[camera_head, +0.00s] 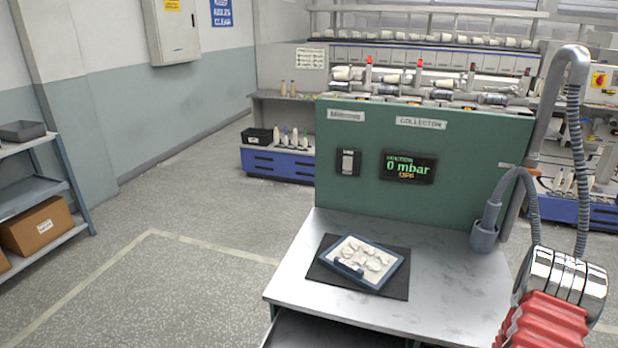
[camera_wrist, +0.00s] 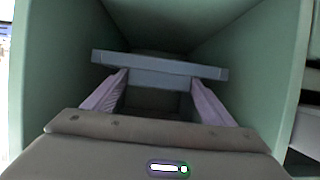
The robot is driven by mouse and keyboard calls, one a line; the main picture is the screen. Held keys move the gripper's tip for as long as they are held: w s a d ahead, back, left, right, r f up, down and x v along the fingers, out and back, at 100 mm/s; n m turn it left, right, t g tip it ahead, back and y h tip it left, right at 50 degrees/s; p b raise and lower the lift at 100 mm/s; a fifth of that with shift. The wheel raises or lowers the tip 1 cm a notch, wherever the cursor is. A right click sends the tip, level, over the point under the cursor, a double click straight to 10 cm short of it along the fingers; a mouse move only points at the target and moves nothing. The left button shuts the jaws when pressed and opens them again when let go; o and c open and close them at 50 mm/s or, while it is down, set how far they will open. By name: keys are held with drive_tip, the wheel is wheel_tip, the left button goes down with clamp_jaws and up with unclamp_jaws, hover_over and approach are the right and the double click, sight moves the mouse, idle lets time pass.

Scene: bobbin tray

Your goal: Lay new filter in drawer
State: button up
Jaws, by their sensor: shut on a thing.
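In the wrist view my gripper (camera_wrist: 160,78) has its two mauve fingers against a straight grey-blue bar (camera_wrist: 165,65). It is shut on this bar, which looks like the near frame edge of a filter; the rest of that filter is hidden. The bar lies level between green walls (camera_wrist: 65,65) of a deep, box-like space. I cannot tell whether it touches a floor. In the head view a blue-framed filter with pale clumps on its white face (camera_head: 371,262) lies on the worktop. A dark drawer-like opening (camera_head: 325,334) shows below the worktop. My gripper is not visible there.
The used-looking filter rests on a black mat (camera_head: 394,291) on the pale worktop (camera_head: 450,288). A green panel (camera_head: 470,160) with a display (camera_head: 408,167) reading 0 mbar, OFF stands behind. A grey hose pipe (camera_head: 485,236) rises at right. Left floor is clear.

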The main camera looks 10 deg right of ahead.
drive_tip(key=shift+f, duration=4.45)
drive_tip(key=shift+w+d+f, duration=0.1)
drive_tip(key=shift+f, duration=0.2)
